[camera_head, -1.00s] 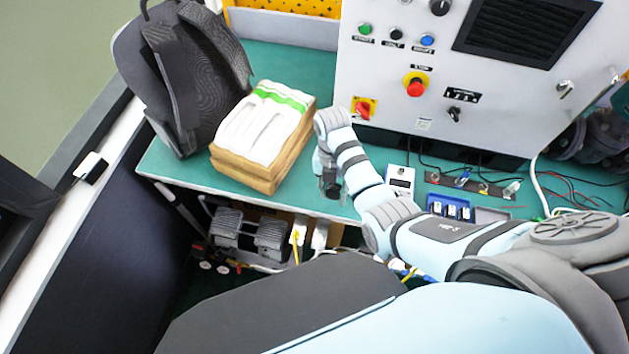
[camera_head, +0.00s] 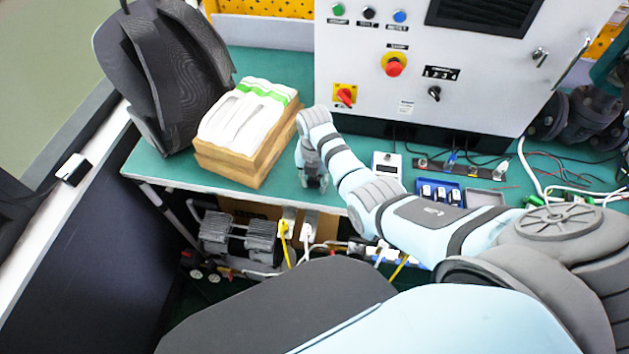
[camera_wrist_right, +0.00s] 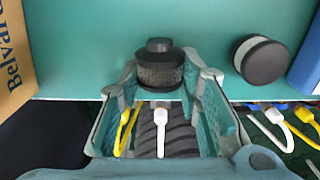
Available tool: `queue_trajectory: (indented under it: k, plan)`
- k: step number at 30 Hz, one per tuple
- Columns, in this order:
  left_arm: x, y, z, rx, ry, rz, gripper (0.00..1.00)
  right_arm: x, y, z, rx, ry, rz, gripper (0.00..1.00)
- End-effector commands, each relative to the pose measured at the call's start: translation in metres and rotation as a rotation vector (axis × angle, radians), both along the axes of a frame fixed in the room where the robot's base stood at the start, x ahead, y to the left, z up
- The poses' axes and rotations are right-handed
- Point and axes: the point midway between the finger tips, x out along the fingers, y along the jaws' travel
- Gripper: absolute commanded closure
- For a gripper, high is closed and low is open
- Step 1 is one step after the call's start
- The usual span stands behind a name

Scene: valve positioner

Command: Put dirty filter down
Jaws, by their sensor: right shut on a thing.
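My right gripper (camera_head: 314,180) is over the front part of the green bench, right of the box with white bags. In the right wrist view, its two fingers (camera_wrist_right: 165,82) are closed around a dark, ribbed cylindrical filter (camera_wrist_right: 160,72) with a narrower round cap. The filter is upright near the bench's front edge. I cannot tell whether its base touches the bench. A second, black and white cylinder (camera_wrist_right: 262,60) lies on the bench to its right; I cannot tell if it is another filter. My left gripper is out of view.
A cardboard box with white bags (camera_head: 245,125) and a black backpack (camera_head: 165,75) stand left on the green bench (camera_head: 160,172). A grey control cabinet (camera_head: 455,85) stands behind. Small parts and cables lie right. A compressor (camera_head: 240,235) sits below the bench.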

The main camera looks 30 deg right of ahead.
Motion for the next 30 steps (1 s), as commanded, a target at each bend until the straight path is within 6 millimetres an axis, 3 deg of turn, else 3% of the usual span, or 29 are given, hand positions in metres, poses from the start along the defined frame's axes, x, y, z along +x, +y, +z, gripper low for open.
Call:
queue_trajectory:
  k: [4, 5, 8, 12, 20, 23, 30]
  plan:
    - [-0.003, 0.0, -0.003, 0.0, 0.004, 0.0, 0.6, 0.0, 0.0, -0.004, 0.0, 0.0, 0.0, 1.0]
    - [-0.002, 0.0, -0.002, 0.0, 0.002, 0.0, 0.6, 0.0, 0.0, -0.004, 0.0, 0.0, 0.0, 0.65]
    - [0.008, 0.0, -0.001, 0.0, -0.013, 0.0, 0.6, 0.0, 0.0, -0.004, 0.0, 0.0, 0.0, 0.49]
    - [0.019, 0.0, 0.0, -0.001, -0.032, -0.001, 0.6, 0.0, 0.0, -0.003, -0.001, -0.001, 0.0, 0.48]
    - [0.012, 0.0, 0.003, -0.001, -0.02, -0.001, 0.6, 0.001, 0.0, 0.003, 0.0, -0.002, 0.0, 0.48]
    - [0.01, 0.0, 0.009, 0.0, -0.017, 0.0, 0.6, 0.001, 0.0, 0.018, 0.0, -0.004, 0.0, 0.48]
    - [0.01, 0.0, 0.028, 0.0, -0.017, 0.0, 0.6, 0.001, 0.0, 0.078, -0.001, -0.006, 0.0, 0.48]
